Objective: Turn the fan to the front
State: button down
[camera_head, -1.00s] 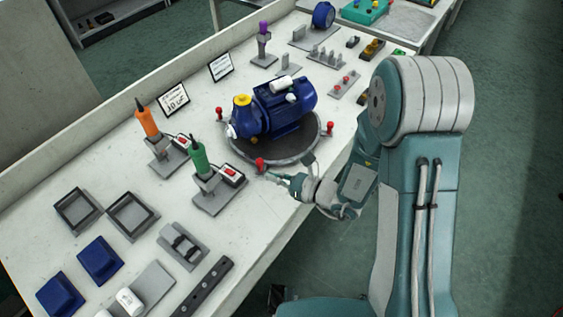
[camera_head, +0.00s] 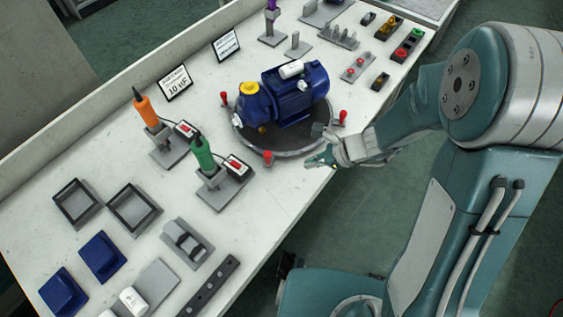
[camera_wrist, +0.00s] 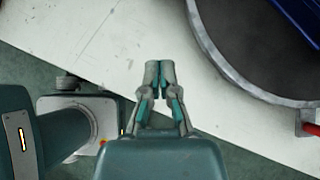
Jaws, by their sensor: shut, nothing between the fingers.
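The blue pump motor (camera_head: 297,97) with a yellow cap (camera_head: 249,88) lies on a round dark turntable (camera_head: 285,142) with several red-knobbed pegs around its rim. A red knob (camera_head: 267,156) stands at the turntable's front edge. The motor's far right end, where a fan might be, is not clear. My gripper (camera_head: 312,162) is beside the turntable's front right rim, apart from the red knobs. In the wrist view my gripper (camera_wrist: 158,66) is shut and empty over the bare white bench, with the turntable rim (camera_wrist: 222,62) to its right and a red knob (camera_wrist: 309,129) at the right edge.
An orange screwdriver (camera_head: 146,109) and a green screwdriver (camera_head: 203,153) stand in holders left of the turntable. Empty square trays (camera_head: 134,207), blue blocks (camera_head: 101,256) and a dark bar (camera_head: 210,286) lie at the front left. The bench edge runs close under my gripper.

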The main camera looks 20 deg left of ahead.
aim_at(280, 170)
jog(key=x, duration=0.5)
jog(key=shift+a+f, duration=0.15)
jog(key=shift+a, duration=0.05)
jog(key=a, duration=0.3)
jog(key=shift+s+a, duration=0.1)
jog(key=shift+a, duration=0.5)
